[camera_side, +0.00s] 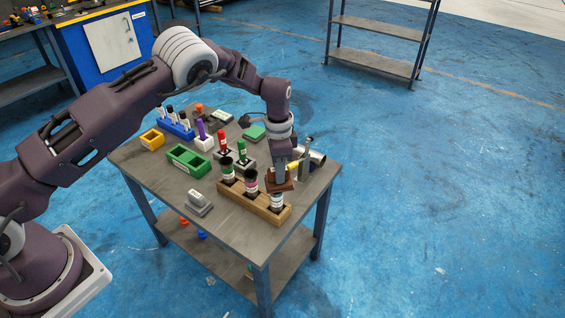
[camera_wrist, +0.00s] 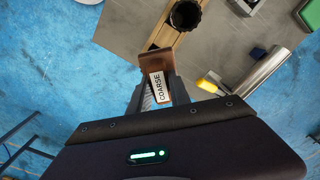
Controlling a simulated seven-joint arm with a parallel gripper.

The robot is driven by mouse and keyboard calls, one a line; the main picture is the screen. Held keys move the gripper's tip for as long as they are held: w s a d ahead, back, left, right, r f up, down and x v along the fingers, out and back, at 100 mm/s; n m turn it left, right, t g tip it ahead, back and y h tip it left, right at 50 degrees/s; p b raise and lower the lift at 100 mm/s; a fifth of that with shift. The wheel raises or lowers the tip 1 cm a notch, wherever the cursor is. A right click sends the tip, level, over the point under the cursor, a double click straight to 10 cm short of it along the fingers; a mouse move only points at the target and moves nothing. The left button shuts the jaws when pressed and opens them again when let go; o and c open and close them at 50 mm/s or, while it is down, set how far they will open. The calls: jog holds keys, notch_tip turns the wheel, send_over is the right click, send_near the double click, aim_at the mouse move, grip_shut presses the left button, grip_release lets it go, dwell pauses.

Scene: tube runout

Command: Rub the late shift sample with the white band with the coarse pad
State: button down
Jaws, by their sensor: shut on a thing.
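My gripper (camera_side: 279,174) is shut on a brown block-shaped pad (camera_side: 284,184), whose white label reads COARSE in the wrist view (camera_wrist: 158,87). The rack holds three dark-topped samples in a row. The right sample (camera_side: 277,201) shows a pale band just under the pad; its top is hidden, and I cannot tell whether the pad touches it. The middle sample (camera_side: 251,184) has a pink part, and the left sample (camera_side: 227,170) a green part. I cannot read which is the late shift sample.
A grey block with a handle (camera_side: 199,203) lies left of the rack. Green and red bottles (camera_side: 242,152) stand behind it. A metal cylinder (camera_side: 316,158) and a yellow-tipped item (camera_side: 295,164) are close to the right of my gripper. Green, yellow and blue holders fill the table's far left.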

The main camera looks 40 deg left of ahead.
jog(key=shift+s+r, duration=0.6)
jog(key=shift+r, duration=0.1)
jog(key=shift+w, duration=1.5)
jog(key=shift+s, duration=3.25)
jog(key=shift+w, duration=3.25)
jog(key=s, duration=0.4)
jog(key=shift+w, duration=2.05)
jog(key=s, duration=0.4)
jog(key=shift+s, duration=0.15)
jog(key=shift+w, duration=2.25)
jog(key=shift+s+f, duration=0.1)
notch_tip(320, 180, up, 7)
